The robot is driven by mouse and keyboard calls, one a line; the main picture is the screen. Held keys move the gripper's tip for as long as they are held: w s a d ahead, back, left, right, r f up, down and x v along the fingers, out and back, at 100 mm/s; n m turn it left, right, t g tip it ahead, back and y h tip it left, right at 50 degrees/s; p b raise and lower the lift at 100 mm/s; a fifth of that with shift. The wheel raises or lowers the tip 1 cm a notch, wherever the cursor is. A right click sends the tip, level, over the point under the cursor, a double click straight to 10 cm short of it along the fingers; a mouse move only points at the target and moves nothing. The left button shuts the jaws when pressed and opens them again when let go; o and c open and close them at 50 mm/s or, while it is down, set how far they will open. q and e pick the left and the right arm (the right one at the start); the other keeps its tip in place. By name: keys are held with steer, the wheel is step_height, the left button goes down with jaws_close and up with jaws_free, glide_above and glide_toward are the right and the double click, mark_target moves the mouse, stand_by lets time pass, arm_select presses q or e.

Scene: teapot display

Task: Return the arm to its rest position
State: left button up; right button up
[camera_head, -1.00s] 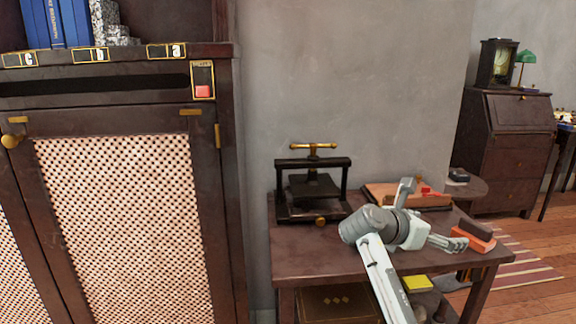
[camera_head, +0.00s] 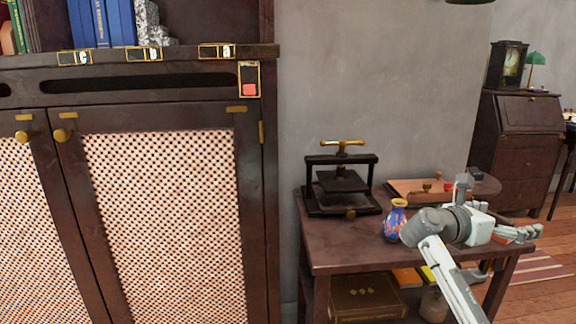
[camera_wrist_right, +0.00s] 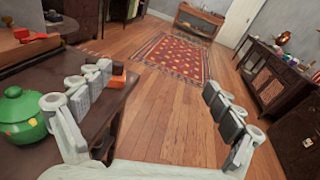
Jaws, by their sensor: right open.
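My right arm reaches up from the bottom right of the head view. Its gripper (camera_head: 522,234) points to the right, by the right end of the dark side table (camera_head: 325,240). In the right wrist view the two fingers of this gripper (camera_wrist_right: 155,80) stand wide apart with only floor between them, so it is open and empty. A green lidded pot (camera_wrist_right: 22,118) stands close beside the left finger. A blue patterned vase (camera_head: 395,222) stands on the table just left of my arm. My left gripper is not in view.
A black press (camera_head: 340,185) stands on the table at the back left. An orange-red block (camera_wrist_right: 118,76) lies near the left finger in the wrist view. A tall cabinet (camera_head: 165,210) fills the left. Open wood floor and a red rug (camera_wrist_right: 172,60) lie beyond the fingers.

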steer(key=s+d+r+m+g+h, duration=0.1)
steer(key=s+d+r+h, duration=0.15)
steer(key=d, duration=0.35)
steer(key=s+d+r+g+h, duration=0.1)
steer(key=s+d+r, duration=0.1)
steer(key=d+r, duration=0.3)
step_height(320, 180, down, 21)
steer(key=s+m+t+y, duration=0.1)
steer(key=m+t+y, duration=0.2)
steer(key=y, duration=0.2)
steer(key=s+a+f+m+y, duration=0.3)
steer(key=s+f+m, duration=0.15)
steer(key=f, duration=0.55)
steer(key=s+a+f+m+y, duration=0.3)
steer(key=s+f, duration=0.3)
steer(key=f, duration=0.4)
steer(key=s+a+f+m+g+y, duration=0.2)
steer(key=s+a+f+m+y, duration=0.35)
steer(key=s+f, duration=0.55)
steer(key=s+a+f+m, duration=0.1)
steer(key=a+f+m, duration=0.1)
steer(key=a, duration=0.7)
steer(key=s+a+f+m+y, duration=0.1)
steer(key=s+a, duration=0.1)
steer(key=a, duration=0.6)
steer(key=shift+a+f+m+g+y, duration=0.3)
steer(key=shift+a+f+m+g, duration=0.05)
steer(key=shift+f+m+g, duration=0.05)
steer(key=shift+c, duration=0.5)
